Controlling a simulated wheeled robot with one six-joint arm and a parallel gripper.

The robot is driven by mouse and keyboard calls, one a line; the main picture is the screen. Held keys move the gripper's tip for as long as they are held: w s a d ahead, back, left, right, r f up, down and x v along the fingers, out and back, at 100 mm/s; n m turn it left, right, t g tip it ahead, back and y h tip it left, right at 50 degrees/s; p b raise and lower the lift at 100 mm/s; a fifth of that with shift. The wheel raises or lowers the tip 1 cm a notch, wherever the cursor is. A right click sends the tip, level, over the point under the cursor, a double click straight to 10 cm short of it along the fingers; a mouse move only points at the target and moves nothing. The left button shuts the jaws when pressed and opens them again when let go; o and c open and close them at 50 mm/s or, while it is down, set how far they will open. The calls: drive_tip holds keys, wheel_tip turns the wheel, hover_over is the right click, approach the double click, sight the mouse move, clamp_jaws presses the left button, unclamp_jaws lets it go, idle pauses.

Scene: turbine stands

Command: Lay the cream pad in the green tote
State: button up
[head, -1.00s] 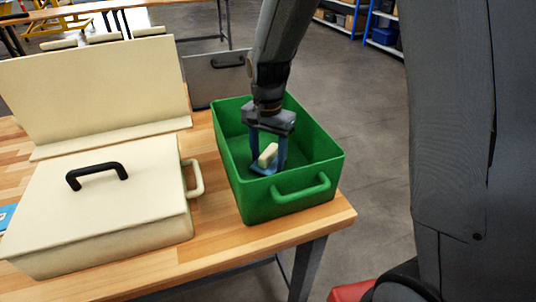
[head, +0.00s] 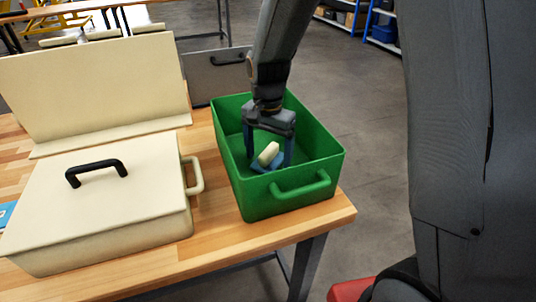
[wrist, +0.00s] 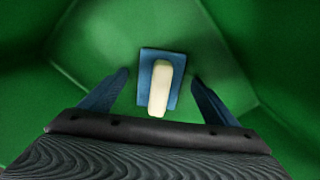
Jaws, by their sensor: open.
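The cream pad (head: 269,153) is inside the green tote (head: 285,205), low down near its front end. In the wrist view the cream pad (wrist: 159,90) is a rounded cream bar lying over a blue rectangular piece (wrist: 146,70). The blue piece (head: 264,166) also shows beneath it in the head view, and the pad looks tilted there. My gripper (head: 269,161) reaches down into the tote. In the wrist view my gripper (wrist: 158,76) is open, one finger on each side of the pad, with green gaps between. Contact with the tote floor is hard to judge.
The tote stands at the right end of a wooden table (head: 215,250). A large cream case (head: 115,215) with a black handle is close on its left. A cream angled panel (head: 95,95) stands behind the case. A grey panel (head: 215,75) stands behind the tote.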

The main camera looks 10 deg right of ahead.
sight(268, 150)
drive_tip(key=shift+r+p, duration=3)
drive_tip(key=shift+r, duration=0.55)
drive_tip(key=shift+f, duration=0.2)
drive_tip(key=shift+f+b, duration=3)
drive_tip(key=shift+f, duration=0.35)
drive_tip(key=shift+r, duration=0.1)
